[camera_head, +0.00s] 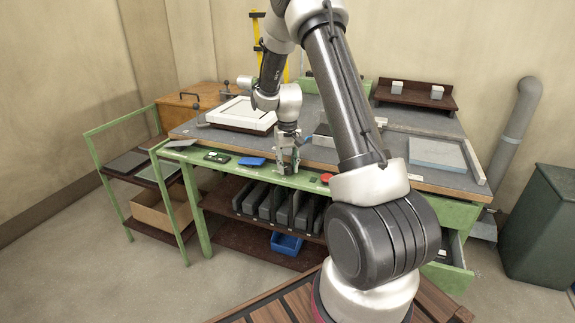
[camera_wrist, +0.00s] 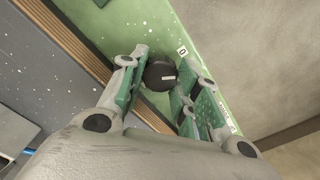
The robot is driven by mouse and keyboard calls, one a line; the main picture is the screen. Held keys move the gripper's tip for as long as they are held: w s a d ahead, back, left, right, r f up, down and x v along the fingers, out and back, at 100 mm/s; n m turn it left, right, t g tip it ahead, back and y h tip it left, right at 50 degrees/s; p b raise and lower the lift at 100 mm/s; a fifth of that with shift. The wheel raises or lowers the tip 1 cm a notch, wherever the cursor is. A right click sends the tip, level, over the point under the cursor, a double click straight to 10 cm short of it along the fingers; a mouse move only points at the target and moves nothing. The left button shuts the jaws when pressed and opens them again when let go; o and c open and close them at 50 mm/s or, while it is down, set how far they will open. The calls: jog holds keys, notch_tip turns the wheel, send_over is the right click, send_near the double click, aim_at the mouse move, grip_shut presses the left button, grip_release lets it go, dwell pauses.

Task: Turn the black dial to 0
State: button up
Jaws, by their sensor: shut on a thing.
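The black dial (camera_wrist: 158,72) sits on the green front panel (camera_wrist: 205,28) of the bench, with a short white mark on its face. A white label reading 0 (camera_wrist: 182,50) is on the panel just above and to the right of the dial. The white mark does not clearly line up with the 0 label. In the head view my gripper (camera_head: 287,163) is at the bench's front edge and the dial cannot be made out.
Another small label (camera_wrist: 232,127) is partly behind the right finger. Along the bench front lie a blue piece (camera_head: 252,161) and a red piece (camera_head: 326,178) close to my gripper. A white framed tray (camera_head: 240,116) stands behind. Grey bins (camera_head: 280,207) fill the shelf below.

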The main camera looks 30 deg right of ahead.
jog(key=o, duration=0.8)
jog(key=shift+c, duration=0.2)
